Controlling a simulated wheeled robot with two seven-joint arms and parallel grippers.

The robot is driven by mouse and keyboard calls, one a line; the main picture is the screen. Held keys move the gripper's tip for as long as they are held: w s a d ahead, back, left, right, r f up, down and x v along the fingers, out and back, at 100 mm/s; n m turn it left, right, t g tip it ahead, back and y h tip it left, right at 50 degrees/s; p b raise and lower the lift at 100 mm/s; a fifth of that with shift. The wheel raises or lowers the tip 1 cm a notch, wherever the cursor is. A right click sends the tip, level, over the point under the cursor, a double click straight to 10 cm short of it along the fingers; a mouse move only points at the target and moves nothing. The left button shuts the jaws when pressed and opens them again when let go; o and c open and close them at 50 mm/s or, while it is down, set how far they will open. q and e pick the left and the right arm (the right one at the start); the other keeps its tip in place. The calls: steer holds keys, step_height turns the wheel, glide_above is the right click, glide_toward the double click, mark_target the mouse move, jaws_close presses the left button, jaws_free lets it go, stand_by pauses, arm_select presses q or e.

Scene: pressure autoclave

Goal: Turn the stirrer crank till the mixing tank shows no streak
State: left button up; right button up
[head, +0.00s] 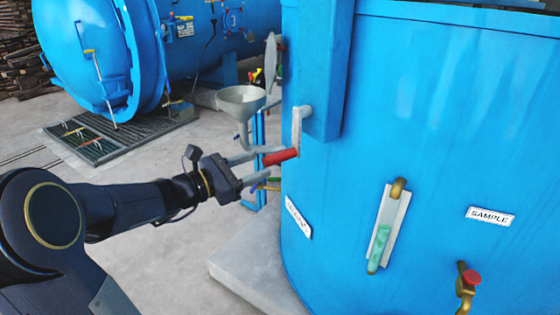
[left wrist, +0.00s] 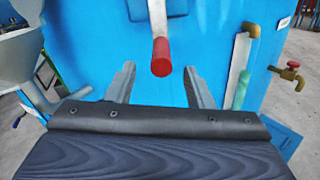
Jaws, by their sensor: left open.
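The blue mixing tank (head: 420,130) fills the right of the head view. Its grey stirrer crank (head: 301,122) hangs down from a blue housing and ends in a red handle (head: 281,157). My left gripper (head: 262,164) is open at the handle. In the left wrist view the red handle (left wrist: 161,57) stands between and beyond the two fingers (left wrist: 158,85), with gaps on both sides. A sight glass (head: 384,235) on the tank shows green, slightly mottled content in its lower part; I cannot tell clearly whether streaks show. My right gripper is out of view.
A grey funnel (head: 241,100) stands just left of the crank, close to my left gripper. A brass sample valve with a red knob (head: 469,280) sticks out at lower right. A blue autoclave (head: 85,50) stands behind.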

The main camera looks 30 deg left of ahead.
mark_target(275, 159)
arm_select(q)
steer(key=x, duration=0.6)
steer(key=shift+d, duration=0.1)
steer(key=shift+c, duration=0.5)
jaws_close()
